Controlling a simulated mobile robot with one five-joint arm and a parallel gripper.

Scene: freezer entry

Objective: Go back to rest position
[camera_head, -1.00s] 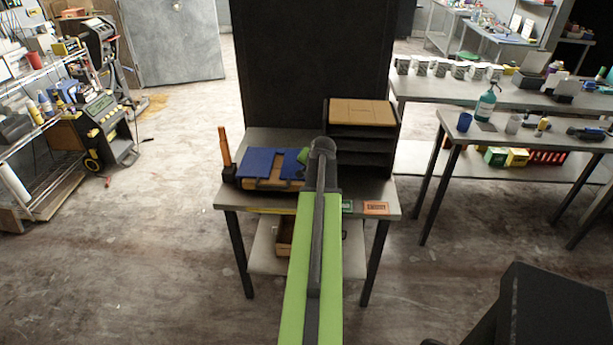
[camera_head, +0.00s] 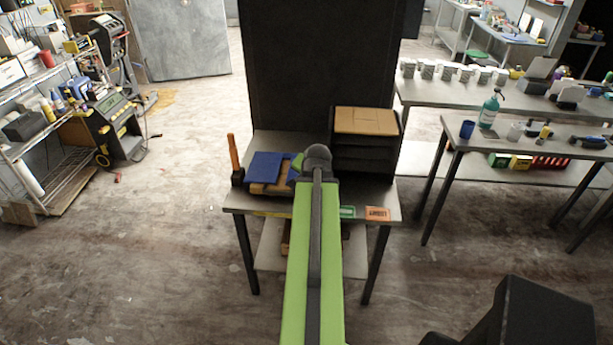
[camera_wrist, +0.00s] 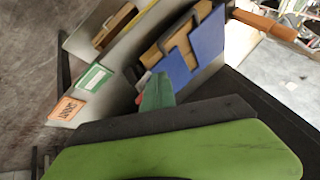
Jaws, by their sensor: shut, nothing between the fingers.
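My gripper (camera_head: 296,167) shows as a small green piece at the end of my green and black arm, over the middle of the small metal table. Its fingers are mostly hidden by my wrist. In the wrist view my gripper (camera_wrist: 157,92) shows as a green tip in front of the table things, shut with nothing in it. A blue folder or panel (camera_head: 263,167) lies on a wooden clipboard-like board at the table's left. It also shows in the wrist view (camera_wrist: 207,40).
The metal table (camera_head: 235,199) carries an orange-handled tool (camera_head: 234,155), a black tray stack (camera_head: 364,158), a green card (camera_head: 347,212) and an orange card (camera_head: 377,213). A dark panel (camera_head: 316,70) stands behind. More tables stand right, a wire shelf left. Floor between is open.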

